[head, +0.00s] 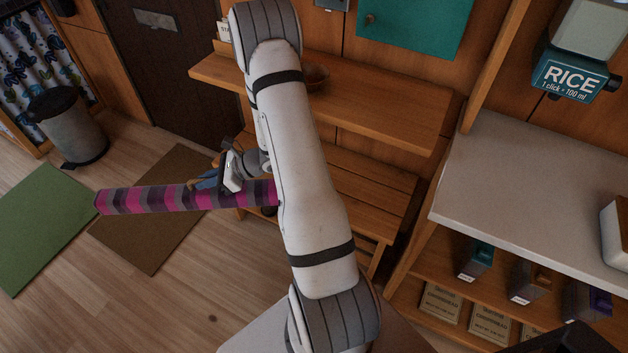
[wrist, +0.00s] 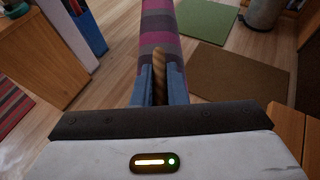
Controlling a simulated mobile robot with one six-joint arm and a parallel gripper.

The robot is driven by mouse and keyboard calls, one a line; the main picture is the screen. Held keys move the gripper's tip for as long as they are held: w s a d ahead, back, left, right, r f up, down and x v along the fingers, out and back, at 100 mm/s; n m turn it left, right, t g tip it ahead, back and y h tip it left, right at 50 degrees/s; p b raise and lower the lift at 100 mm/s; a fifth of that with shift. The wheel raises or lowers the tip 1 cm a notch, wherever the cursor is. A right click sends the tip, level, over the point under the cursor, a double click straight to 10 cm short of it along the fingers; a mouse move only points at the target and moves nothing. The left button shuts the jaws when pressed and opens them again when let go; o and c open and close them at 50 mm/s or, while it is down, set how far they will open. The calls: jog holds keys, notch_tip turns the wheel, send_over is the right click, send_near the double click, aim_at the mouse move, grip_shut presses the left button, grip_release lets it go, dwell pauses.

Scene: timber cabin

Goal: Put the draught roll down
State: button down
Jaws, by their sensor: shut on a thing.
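The draught roll (head: 145,199) is a long striped tube in pink, purple and grey. My gripper (head: 205,181) is shut on it near its middle and holds it roughly level in the air, in front of the door and bench. In the wrist view the roll (wrist: 163,25) runs away from my gripper (wrist: 160,88), with blue fingers on either side of a brown strap or handle. Part of the roll's right end is hidden behind my arm in the head view.
A dark door (head: 165,70) stands at the back left, with a brown mat (head: 150,235) and green mat (head: 40,225) on the floor. A grey bin (head: 70,125) stands left. A wooden shelf (head: 400,112), slatted bench (head: 370,190) and grey counter (head: 530,190) lie right.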

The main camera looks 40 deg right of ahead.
jog(key=w+d+f+t+b, duration=0.1)
jog(key=d+f+b, duration=0.1)
jog(key=f+b, duration=0.8)
jog(key=w+d+f+b, duration=0.15)
jog(key=f+b, duration=0.55)
jog(key=b, duration=0.7)
jog(key=s+d+r+m+t+h+b, duration=0.1)
jog(key=d+r+m+t+h, duration=0.15)
jog(key=d, duration=1.25)
jog(key=d+r+m+t+h+b, duration=0.1)
jog(key=d+r+m+h+b, duration=0.2)
jog(key=d, duration=1.1)
jog(key=shift+m, duration=0.45)
jog(key=f+b, duration=0.1)
jog(key=f, duration=0.4)
jog(key=f+b, duration=0.2)
jog(key=f, duration=0.3)
jog(key=shift+d+f, duration=0.2)
jog(key=shift+f, duration=0.1)
